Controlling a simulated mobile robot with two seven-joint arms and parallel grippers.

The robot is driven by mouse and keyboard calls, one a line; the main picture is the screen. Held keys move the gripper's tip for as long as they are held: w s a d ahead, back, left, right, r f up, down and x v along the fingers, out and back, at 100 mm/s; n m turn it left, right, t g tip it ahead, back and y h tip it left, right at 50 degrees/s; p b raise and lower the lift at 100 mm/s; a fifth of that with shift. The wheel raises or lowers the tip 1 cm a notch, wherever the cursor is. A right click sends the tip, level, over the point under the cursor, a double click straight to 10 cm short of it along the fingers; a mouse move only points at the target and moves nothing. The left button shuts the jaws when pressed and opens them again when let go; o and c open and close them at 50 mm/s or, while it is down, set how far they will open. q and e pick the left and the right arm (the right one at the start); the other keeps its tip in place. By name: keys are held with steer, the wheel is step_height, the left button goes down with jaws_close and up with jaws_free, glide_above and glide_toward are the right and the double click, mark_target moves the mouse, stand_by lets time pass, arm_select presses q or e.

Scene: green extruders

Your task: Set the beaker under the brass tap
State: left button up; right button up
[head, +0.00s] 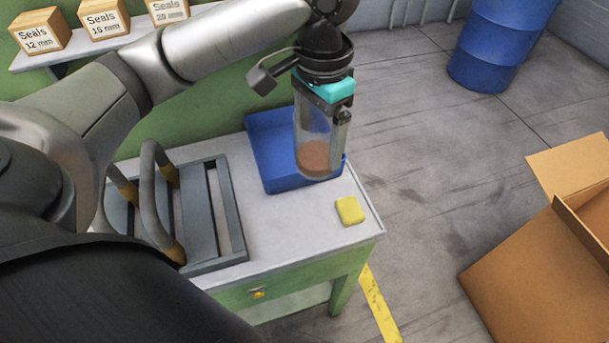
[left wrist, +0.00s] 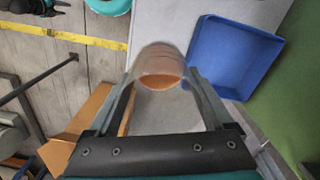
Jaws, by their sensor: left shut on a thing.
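My left gripper (head: 322,115) is shut on the clear beaker (head: 313,143) and points down above the bench's right part. The beaker is close to upright, with reddish-brown contents at its bottom. In the left wrist view the beaker (left wrist: 160,62) sits between the two fingers (left wrist: 161,82). In the head view it overlaps the blue tray's right edge; its height above the bench is hard to tell. I see no brass tap in either view. My right gripper is not in view.
The blue tray (head: 263,146) lies on the pale bench (head: 290,225) with a yellow sponge (head: 350,211) near the right edge. A grey slatted rack (head: 228,205) stands left. A cardboard box (head: 530,265) and blue drum (head: 495,40) stand on the floor to the right.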

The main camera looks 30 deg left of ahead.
arm_select(q)
steer(key=f+b, duration=0.1)
steer(key=f, duration=0.8)
steer(key=f+b, duration=0.2)
steer(key=f, duration=0.7)
steer(key=shift+s+f, duration=0.2)
steer(key=shift+f, duration=0.25)
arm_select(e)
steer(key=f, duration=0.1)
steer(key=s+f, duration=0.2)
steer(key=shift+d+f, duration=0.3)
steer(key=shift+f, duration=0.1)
arm_select(q)
steer(key=shift+f, duration=0.1)
steer(key=o, duration=1.2)
steer(key=shift+o, duration=0.2)
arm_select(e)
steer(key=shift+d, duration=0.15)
